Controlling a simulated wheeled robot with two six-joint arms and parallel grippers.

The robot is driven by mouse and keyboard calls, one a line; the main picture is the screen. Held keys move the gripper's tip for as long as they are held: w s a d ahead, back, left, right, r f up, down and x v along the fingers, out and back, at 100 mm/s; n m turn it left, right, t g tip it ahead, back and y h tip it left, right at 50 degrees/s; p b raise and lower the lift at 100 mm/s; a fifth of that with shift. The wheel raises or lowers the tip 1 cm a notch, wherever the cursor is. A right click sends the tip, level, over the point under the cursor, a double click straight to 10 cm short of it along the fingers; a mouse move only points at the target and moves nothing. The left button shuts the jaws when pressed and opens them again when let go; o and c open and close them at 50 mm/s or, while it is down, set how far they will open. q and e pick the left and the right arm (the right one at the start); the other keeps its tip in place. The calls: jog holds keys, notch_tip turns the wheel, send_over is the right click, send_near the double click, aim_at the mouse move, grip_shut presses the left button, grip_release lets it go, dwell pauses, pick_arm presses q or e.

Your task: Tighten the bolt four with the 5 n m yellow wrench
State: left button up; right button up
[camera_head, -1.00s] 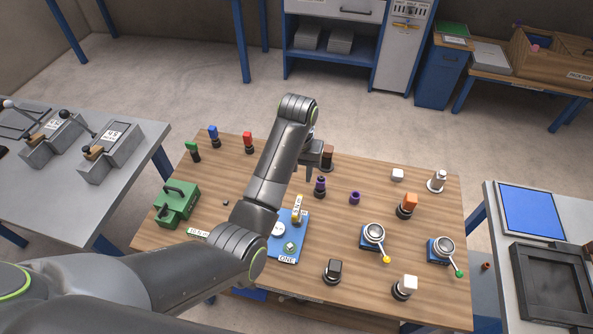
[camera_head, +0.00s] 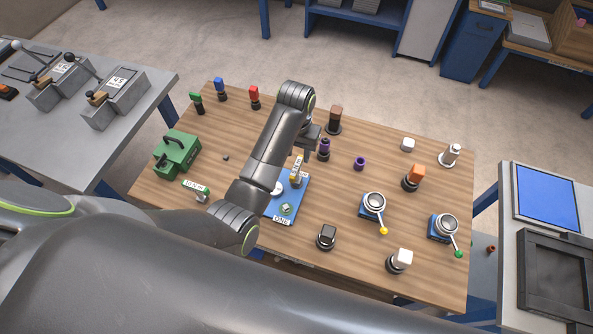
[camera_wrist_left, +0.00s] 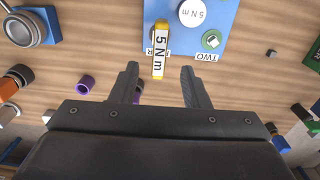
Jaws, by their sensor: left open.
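The yellow 5 N m wrench (camera_head: 297,171) stands on the blue plate (camera_head: 273,215) on the wooden table. In the left wrist view the wrench (camera_wrist_left: 160,51) shows its "5 N m" label and covers part of a plate label ending in R; I cannot read bolt four's label in full. A green-topped bolt (camera_wrist_left: 212,40) sits beside the label TWO, and a white round cap (camera_wrist_left: 191,13) is at the plate's middle. My left gripper (camera_wrist_left: 160,76) is open and empty, its fingers spread to either side of the wrench's near end. My right gripper is out of view.
A 10 N m wrench (camera_head: 195,190) lies left of the plate, near a green case (camera_head: 177,155). A purple-topped piece (camera_head: 323,149) stands close to my left gripper. Two blue-based lever units (camera_head: 374,206) stand right.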

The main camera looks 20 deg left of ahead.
aim_at(297, 166)
pick_arm(q)
notch_tip(297, 166, down, 5)
jog(key=shift+s+d+r, duration=0.1)
notch_tip(297, 166, down, 4)
jog(key=shift+r+p, duration=0.2)
jog(key=shift+p, duration=0.1)
jog(key=shift+f, duration=0.75)
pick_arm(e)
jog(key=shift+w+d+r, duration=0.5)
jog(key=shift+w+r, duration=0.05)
